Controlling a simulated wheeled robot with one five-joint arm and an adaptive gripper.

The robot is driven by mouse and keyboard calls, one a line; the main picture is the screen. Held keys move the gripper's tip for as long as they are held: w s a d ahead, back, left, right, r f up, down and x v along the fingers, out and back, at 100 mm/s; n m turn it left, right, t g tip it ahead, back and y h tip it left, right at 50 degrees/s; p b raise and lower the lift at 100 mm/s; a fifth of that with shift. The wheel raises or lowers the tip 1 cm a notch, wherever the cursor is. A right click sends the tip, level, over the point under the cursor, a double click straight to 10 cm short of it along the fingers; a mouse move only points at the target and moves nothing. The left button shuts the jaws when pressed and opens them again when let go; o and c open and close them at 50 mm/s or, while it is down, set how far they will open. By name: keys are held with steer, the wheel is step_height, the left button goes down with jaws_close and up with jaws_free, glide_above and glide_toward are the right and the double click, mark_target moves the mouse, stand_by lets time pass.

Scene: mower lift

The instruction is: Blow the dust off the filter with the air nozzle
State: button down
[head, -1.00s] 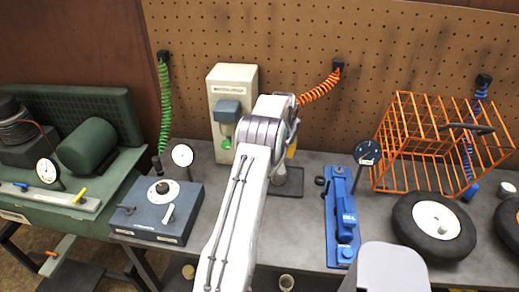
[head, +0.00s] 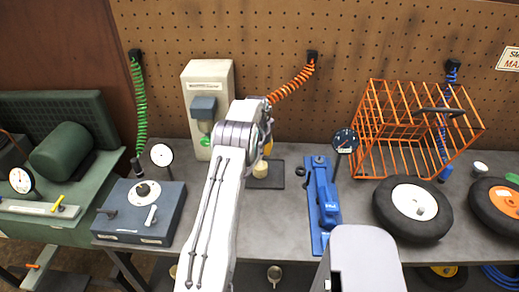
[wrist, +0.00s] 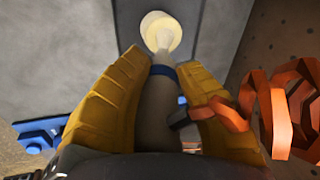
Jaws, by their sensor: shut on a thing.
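My gripper (wrist: 160,72), with ribbed yellow fingers, is shut on the air nozzle (wrist: 157,100), a pale grey body with a blue band. The orange coiled hose (wrist: 280,110) lies at its right in the wrist view. Ahead of the nozzle is a small round cream thing (wrist: 161,31), which looks like the filter; the nozzle's front overlaps it, and I cannot tell whether they touch. In the head view the cream thing (head: 261,169) stands on a dark mat (head: 272,177), just below my gripper (head: 267,148). The nozzle is mostly hidden there by my arm.
A beige dispenser-like machine (head: 209,85) stands behind my arm. A grey-blue box (head: 140,212) is at left, and a blue clamp-like tool (head: 323,205) at right. An orange wire basket (head: 410,130) and wheels (head: 412,210) are further right. Bare bench (head: 270,220) lies in front.

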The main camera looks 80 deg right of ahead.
steer(key=shift+s+a+b, duration=0.45)
steer(key=shift+s+b, duration=0.05)
steer(key=shift+b, duration=0.35)
stand_by(0.3)
steer(key=shift+w+d+p, duration=0.1)
steer(key=shift+d+p, duration=0.9)
steer(key=shift+p, duration=0.6)
steer(key=shift+w+a+b, duration=0.1)
steer(key=shift+w+b, duration=0.45)
steer(key=shift+w, duration=0.4)
steer(key=shift+s+a+b, duration=0.1)
steer(key=shift+a+b, duration=0.85)
steer(key=shift+b, duration=0.45)
steer(key=shift+r, duration=0.15)
steer(key=shift+r+p, duration=1.8)
steer(key=shift+r, duration=0.6)
